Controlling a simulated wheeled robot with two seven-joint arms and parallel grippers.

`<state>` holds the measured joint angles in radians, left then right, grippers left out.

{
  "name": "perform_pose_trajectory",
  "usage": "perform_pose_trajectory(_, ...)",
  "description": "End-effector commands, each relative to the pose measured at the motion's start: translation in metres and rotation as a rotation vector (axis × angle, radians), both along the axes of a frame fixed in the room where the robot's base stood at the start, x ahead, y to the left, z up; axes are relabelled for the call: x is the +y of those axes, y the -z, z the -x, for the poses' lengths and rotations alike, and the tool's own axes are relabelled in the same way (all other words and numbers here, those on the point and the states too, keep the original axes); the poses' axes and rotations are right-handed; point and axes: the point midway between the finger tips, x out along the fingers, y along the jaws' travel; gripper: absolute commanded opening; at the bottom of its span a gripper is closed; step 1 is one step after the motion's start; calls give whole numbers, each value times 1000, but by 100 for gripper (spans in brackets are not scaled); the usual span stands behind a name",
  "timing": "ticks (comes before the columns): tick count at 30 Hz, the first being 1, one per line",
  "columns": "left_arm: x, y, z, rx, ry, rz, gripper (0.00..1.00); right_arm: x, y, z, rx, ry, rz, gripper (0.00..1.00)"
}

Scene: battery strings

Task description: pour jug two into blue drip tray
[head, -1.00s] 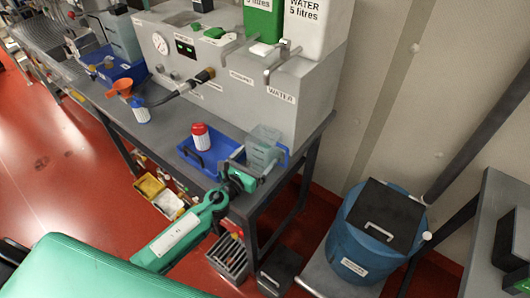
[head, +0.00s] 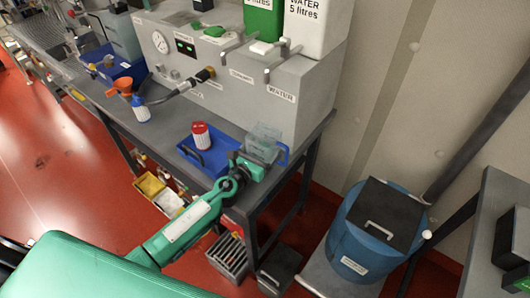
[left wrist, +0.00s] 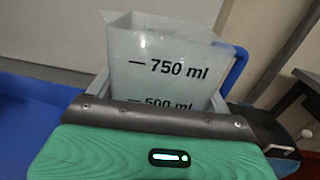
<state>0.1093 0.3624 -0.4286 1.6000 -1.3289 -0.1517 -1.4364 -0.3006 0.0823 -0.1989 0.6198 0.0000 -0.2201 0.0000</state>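A clear, translucent jug (head: 265,140) is at the right end of the bench, by the near blue tray. In the left wrist view the jug (left wrist: 165,65) shows 750 ml and 500 ml marks. My left gripper (head: 252,163) is at its near side, with grey fingers on both sides of the jug, seemingly shut on it. The jug's lower part is hidden by the gripper; I cannot tell its contents or exact tilt. The near blue tray (head: 187,150) holds a white bottle with a red cap (head: 201,134). My right gripper is not in view.
A second blue tray (head: 128,68) lies further left. An orange funnel (head: 122,86) and a blue-and-white bottle (head: 140,109) stand between the trays. The grey machine (head: 240,85) with taps rises behind. A blue lidded bin (head: 350,245) stands on the right.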

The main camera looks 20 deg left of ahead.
Motion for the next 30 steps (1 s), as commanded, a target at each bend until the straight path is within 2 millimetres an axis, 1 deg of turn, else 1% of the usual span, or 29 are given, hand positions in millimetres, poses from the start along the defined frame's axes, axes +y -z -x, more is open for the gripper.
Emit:
perform_pose_trajectory(5, 0, -5, 0, -2, 0, 1, 45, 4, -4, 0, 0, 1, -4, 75)
perform_pose_trajectory(11, 0, -17, 0, -2, 0, 1, 45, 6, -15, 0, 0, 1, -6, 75)
perform_pose_trajectory(24, 0, -41, 0, -2, 0, 0, 45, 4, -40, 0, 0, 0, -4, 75)
perform_pose_trajectory(30, 0, -41, 0, -2, 0, 1, 45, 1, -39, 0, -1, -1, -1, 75)
